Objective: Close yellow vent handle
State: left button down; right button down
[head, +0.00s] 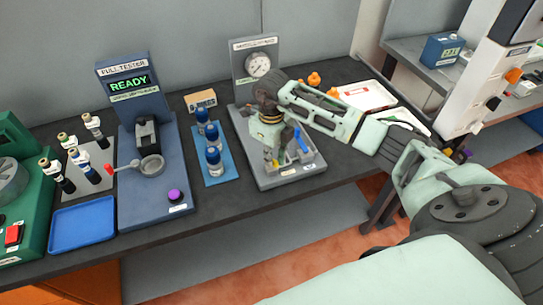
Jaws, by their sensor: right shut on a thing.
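My right gripper (275,153) reaches down over the grey gauge fixture (262,184) in the middle of the bench. Its jaws are shut low among the fittings on the fixture's base. They are at the place of the yellow vent handle, which is almost wholly hidden by the fingers, so its angle cannot be told. A blue handle (303,140) stands tilted just right of the gripper. The round gauge (258,65) is on the upright panel behind. My left gripper is not in view.
Left of the fixture, blue-capped bottles (213,154) stand on a blue mat. Farther left are the pull tester (128,85), a blue tray (82,224) and a green machine (20,190). Orange parts (314,79) and a red-white tray (368,95) lie behind my right arm.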

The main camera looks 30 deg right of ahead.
jog(key=m+b, duration=0.1)
jog(key=m, duration=0.2)
jog(key=shift+m+b, duration=0.55)
jog(key=shift+m, duration=1.15)
jog(key=c, duration=1.8)
grip_release()
notch_tip(320, 180, up, 12)
